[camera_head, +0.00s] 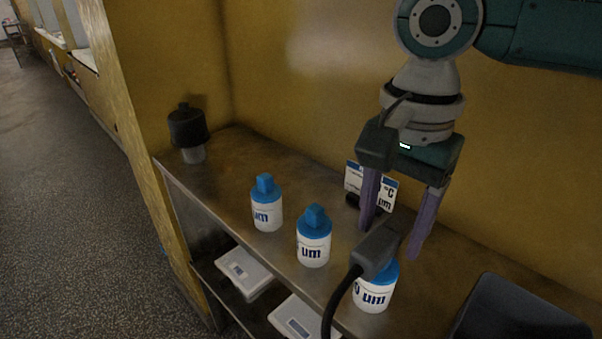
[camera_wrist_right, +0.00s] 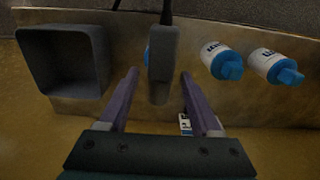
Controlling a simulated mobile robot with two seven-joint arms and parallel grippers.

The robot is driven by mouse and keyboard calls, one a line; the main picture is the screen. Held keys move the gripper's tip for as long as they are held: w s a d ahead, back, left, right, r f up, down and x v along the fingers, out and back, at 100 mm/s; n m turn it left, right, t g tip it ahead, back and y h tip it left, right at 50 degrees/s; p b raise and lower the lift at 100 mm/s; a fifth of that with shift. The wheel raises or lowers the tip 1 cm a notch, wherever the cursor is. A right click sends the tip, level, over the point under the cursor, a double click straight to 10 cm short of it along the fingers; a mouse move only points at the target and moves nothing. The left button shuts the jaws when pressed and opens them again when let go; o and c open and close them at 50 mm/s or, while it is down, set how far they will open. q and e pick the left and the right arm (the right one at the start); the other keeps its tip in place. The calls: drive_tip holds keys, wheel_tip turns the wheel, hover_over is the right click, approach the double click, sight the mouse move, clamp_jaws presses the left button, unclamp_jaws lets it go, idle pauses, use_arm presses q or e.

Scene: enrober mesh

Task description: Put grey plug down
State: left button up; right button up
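The grey plug (camera_head: 376,250), with a black cable (camera_head: 341,298) hanging from it, is in front of and partly over the blue cap of the rightmost white bottle (camera_head: 372,296). I cannot tell whether it rests on the cap. My right gripper (camera_head: 391,238) points down at it with purple fingers spread. In the right wrist view the plug (camera_wrist_right: 162,68) shows between the fingertips, with a gap on each side. It hides most of that bottle there. My left gripper is not in view.
Two more white bottles with blue caps (camera_head: 266,203) (camera_head: 313,237) stand left on the metal shelf (camera_head: 225,170). A dark-topped jar (camera_head: 187,130) stands at the far left end. A small label card (camera_head: 371,184) is behind. A dark open box (camera_head: 515,312) is at right. White scales (camera_head: 244,272) sit below.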

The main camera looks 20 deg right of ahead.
clamp_jaws()
idle(0.3)
idle(0.3)
